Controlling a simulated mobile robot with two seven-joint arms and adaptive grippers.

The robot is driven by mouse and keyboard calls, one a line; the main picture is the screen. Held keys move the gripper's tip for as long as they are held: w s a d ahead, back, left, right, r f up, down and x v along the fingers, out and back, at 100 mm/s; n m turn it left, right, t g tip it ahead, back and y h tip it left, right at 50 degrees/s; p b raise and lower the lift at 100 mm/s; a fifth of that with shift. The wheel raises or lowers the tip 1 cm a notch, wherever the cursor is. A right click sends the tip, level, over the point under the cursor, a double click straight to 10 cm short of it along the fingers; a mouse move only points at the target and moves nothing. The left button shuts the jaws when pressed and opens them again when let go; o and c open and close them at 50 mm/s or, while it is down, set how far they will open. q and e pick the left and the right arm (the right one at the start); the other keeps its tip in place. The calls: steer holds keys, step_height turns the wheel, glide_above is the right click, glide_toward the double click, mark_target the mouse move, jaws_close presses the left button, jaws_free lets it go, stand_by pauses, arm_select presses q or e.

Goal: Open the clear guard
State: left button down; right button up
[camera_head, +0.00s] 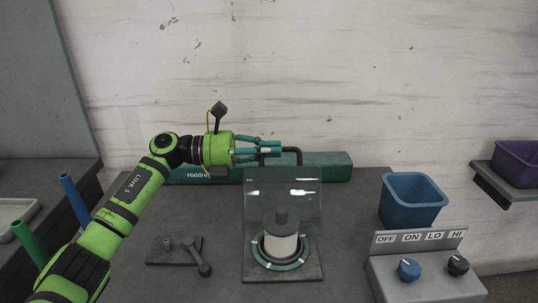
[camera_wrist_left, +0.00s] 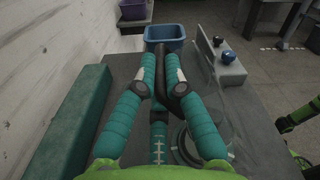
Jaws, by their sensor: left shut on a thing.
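In the left wrist view, the fingers (camera_wrist_left: 163,88) close around the dark handle (camera_wrist_left: 182,97), and the guard is only faintly visible. My right gripper is not in view.
A green box beam (camera_head: 335,167) runs along the table's back by the wall. A blue bin (camera_head: 411,203) and a control box (camera_head: 425,284) with two knobs stand at the right. A small lever plate (camera_head: 165,251) lies left of the winder.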

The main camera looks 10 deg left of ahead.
arm_select(q)
steer(key=c, duration=1.3)
jaws_free()
steer(key=shift+r, duration=0.1)
steer(key=a, duration=0.4)
steer(key=s+a, duration=0.1)
steer(key=a, duration=0.3)
steer(key=s+a, duration=0.1)
steer(key=a, duration=0.2)
steer(key=shift+s+a, duration=0.15)
steer(key=shift+a, duration=0.25)
